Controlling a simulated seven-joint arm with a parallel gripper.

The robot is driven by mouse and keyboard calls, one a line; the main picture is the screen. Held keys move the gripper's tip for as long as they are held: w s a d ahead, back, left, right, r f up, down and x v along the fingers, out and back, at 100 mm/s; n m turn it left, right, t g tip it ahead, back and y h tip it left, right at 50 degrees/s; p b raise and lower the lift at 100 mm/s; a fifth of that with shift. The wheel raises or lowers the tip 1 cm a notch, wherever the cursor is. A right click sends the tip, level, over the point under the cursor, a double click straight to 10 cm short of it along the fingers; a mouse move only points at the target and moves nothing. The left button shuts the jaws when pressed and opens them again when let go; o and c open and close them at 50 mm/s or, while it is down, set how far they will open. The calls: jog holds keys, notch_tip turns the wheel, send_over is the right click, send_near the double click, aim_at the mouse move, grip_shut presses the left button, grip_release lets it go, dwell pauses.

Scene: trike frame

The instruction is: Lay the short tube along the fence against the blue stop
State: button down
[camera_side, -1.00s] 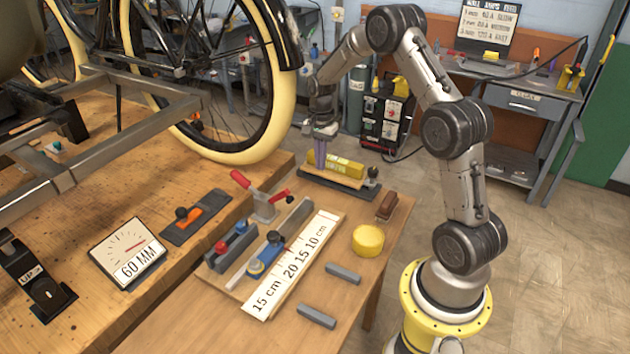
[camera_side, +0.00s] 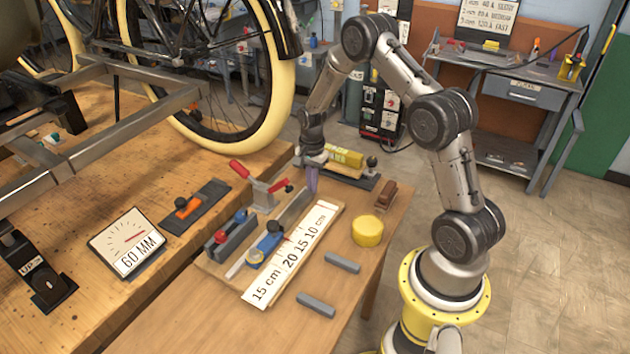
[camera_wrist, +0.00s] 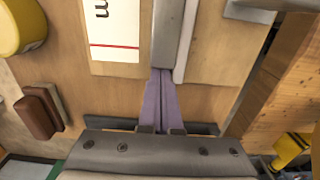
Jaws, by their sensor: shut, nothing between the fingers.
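A grey square bar (camera_side: 294,209), which looks like the short tube, lies lengthwise beside the white scale. It also shows in the wrist view (camera_wrist: 169,30), with a thin pale strip, seemingly the fence (camera_wrist: 186,40), along its right side. The blue stop (camera_side: 264,248), with a black knob, stands beyond the bar's near end; I cannot tell whether they touch. My gripper (camera_side: 312,190) is at the bar's far end, pointing down. Its purple fingers (camera_wrist: 162,76) are shut and empty, with the tips at the bar's end; contact is unclear.
Two short grey pieces (camera_side: 342,262) lie right of the scale board (camera_side: 292,255). A yellow round object (camera_side: 367,231) and brown block (camera_side: 385,196) stand farther right. A red-handled clamp (camera_side: 262,188) is left of the bar. A yellow block (camera_side: 345,157) sits behind my gripper.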

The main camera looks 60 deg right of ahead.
jog(key=shift+a, duration=0.95)
